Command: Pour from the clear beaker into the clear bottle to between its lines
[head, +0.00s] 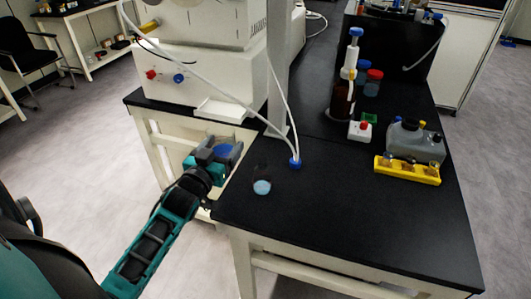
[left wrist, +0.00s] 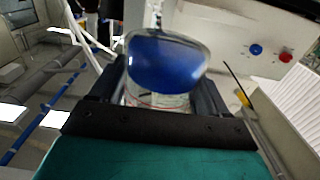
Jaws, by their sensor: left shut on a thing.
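My left gripper (head: 214,157) is shut on a clear beaker (head: 223,150) with blue liquid in it. It holds the beaker just off the left edge of the black bench, level with the near part of the top. In the left wrist view the beaker (left wrist: 165,62) stands between the fingers, its blue liquid showing under the rim. A small clear vessel, seemingly the clear bottle (head: 262,185), stands on the bench to the right of the gripper, with pale blue at its bottom. Its lines are too small to make out. My right gripper is not in view.
A post (head: 278,75) and white tubes ending at a blue fitting (head: 295,162) stand behind the bottle. A yellow rack (head: 407,170), a grey jug (head: 414,140) and a brown dispenser bottle (head: 341,100) stand farther right. The bench front is clear.

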